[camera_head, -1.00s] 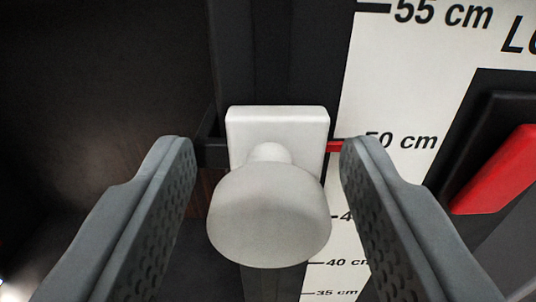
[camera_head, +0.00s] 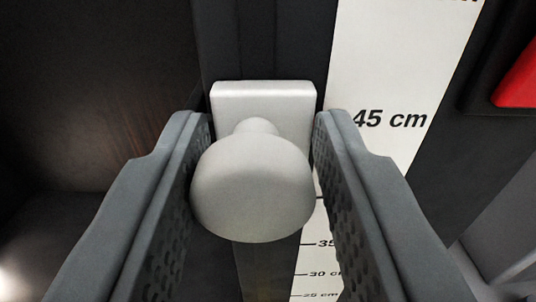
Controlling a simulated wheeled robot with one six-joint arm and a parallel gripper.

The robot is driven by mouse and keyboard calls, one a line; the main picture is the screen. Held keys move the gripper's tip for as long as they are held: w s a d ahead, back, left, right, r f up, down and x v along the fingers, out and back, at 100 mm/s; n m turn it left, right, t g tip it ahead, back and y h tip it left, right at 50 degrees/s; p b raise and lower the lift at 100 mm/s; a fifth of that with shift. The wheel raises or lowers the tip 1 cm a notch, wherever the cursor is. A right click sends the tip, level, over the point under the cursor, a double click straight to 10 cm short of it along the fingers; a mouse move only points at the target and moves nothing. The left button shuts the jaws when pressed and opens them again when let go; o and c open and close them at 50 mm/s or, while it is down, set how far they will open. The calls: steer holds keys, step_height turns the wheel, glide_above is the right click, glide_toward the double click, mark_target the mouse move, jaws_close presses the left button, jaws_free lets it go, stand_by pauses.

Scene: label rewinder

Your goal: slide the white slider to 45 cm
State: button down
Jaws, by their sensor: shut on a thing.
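The white slider (camera_head: 262,97) is a square plate with a round knob (camera_head: 252,190), on a dark vertical rail in the middle of the view. My gripper (camera_head: 263,120) has one finger on each side of the knob and is shut on it. The plate is level with the "45 cm" label (camera_head: 390,119) on the white scale (camera_head: 395,45). The slider's red pointer is not visible, and my right finger covers the scale's edge there, so the exact reading cannot be told.
A red part in a black housing (camera_head: 480,85) is at the upper right, right of the scale. Lower marks, such as 35 and 30 cm, show below between the knob and my right finger. A dark brown surface (camera_head: 90,80) lies on the left.

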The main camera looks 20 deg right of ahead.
steer(key=shift+a, duration=0.15)
steer(key=c, duration=1.1)
jaws_free()
steer(key=shift+a, duration=0.2)
steer(key=shift+d, duration=0.2)
steer(key=shift+s, duration=0.1)
steer(key=v, duration=1.7)
steer(key=shift+a, duration=0.15)
